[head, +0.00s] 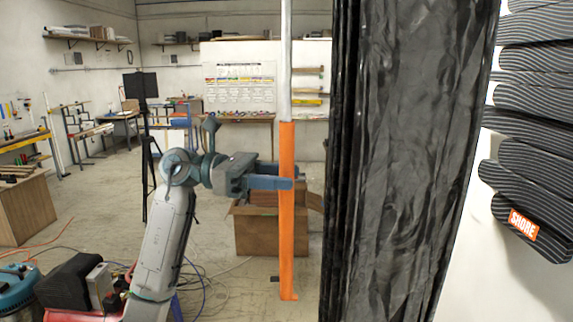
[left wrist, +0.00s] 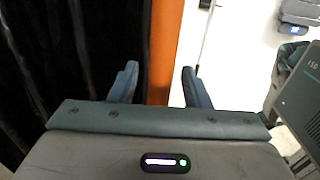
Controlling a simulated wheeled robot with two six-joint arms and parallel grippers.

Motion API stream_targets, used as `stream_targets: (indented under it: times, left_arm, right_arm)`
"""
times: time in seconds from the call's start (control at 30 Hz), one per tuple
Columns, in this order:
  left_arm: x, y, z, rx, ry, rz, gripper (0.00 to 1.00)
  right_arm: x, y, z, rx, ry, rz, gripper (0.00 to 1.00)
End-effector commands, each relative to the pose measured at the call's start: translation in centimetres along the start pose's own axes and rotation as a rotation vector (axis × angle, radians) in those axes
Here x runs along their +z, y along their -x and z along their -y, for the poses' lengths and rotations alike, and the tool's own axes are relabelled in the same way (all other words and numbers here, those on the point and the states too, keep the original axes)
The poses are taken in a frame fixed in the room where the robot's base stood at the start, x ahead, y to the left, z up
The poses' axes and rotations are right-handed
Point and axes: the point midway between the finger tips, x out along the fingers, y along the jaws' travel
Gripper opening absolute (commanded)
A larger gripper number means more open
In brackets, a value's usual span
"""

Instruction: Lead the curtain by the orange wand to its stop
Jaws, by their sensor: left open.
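The wand hangs upright in the head view, with a pale upper rod (head: 286,60) and an orange lower grip (head: 287,240). The black curtain (head: 410,150) hangs in bunched folds just right of it. My left gripper (head: 282,176) is open at the upper part of the orange grip, with one finger in front of it and the other partly hidden behind. In the left wrist view the orange grip (left wrist: 164,45) stands between the two open fingers (left wrist: 160,70), with gaps on both sides. The curtain (left wrist: 60,50) fills the left of that view. My right gripper is not in view.
A striped relief (head: 530,130) with an orange label covers the wall at right. A wooden crate (head: 262,235) stands on the floor behind the wand. A tripod (head: 146,160) stands further left. Machines and cables (head: 75,285) lie at lower left. The middle floor is mostly clear.

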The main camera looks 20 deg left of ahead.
Motion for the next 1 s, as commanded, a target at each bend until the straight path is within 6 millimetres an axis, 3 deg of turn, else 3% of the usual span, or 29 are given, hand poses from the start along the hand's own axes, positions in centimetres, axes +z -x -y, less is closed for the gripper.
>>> stream_targets:
  times: [0.13, 0.47, 0.7, 1.0]
  left_arm:
    - [0.1, -1.1, 0.0, -0.001, 0.001, 0.001, 0.43]
    - [-0.1, -1.3, 0.0, 0.001, 0.001, 0.0, 0.43]
    - [-0.1, -1.3, 0.0, 0.001, 0.001, 0.0, 0.0]
    - [-0.2, -0.9, 0.2, 0.001, 0.0, 0.0, 0.0]
  right_arm:
    - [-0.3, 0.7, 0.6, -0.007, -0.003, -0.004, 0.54]
    - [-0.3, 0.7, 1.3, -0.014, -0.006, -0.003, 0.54]
    - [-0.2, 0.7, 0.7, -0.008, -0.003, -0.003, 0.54]
    - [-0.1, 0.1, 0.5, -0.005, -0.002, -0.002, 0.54]
